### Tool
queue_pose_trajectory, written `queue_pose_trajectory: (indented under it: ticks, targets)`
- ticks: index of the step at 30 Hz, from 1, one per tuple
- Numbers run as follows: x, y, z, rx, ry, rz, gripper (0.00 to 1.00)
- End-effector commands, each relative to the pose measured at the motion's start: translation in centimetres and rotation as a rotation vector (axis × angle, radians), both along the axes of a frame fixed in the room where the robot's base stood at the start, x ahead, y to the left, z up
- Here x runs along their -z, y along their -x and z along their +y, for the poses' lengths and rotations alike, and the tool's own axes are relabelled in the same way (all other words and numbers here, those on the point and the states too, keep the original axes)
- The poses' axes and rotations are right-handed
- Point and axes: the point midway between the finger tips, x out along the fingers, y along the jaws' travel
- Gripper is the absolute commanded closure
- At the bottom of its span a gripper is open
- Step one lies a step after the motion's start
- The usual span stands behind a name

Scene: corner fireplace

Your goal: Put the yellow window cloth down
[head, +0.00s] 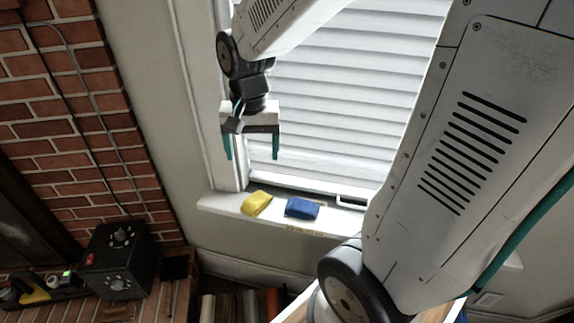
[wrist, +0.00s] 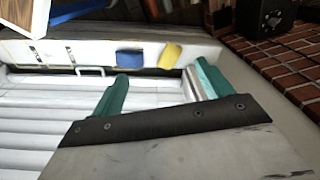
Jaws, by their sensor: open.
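The yellow window cloth (head: 257,203) lies folded on the white window sill, near its left end in the head view. It also shows in the wrist view (wrist: 170,56), beyond the fingers. My gripper (head: 251,153) hangs above the sill in front of the blind, with its teal fingers spread apart and nothing between them. In the wrist view both fingertips of my gripper (wrist: 160,75) show, clear of the cloth.
A blue cloth (head: 302,208) lies on the sill (head: 222,205) just right of the yellow one. A window handle (head: 351,201) is further right. A black box (head: 117,262) stands at lower left by the brick wall (head: 75,110).

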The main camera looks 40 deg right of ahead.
Motion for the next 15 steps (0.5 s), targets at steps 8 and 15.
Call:
queue_pose_trajectory:
  ticks: [8, 15]
  targets:
    - [-5.9, 10.0, 3.0, -0.431, 0.034, -0.042, 0.22]
    - [-7.1, 15.2, 3.9, -0.654, 0.052, -0.052, 0.22]
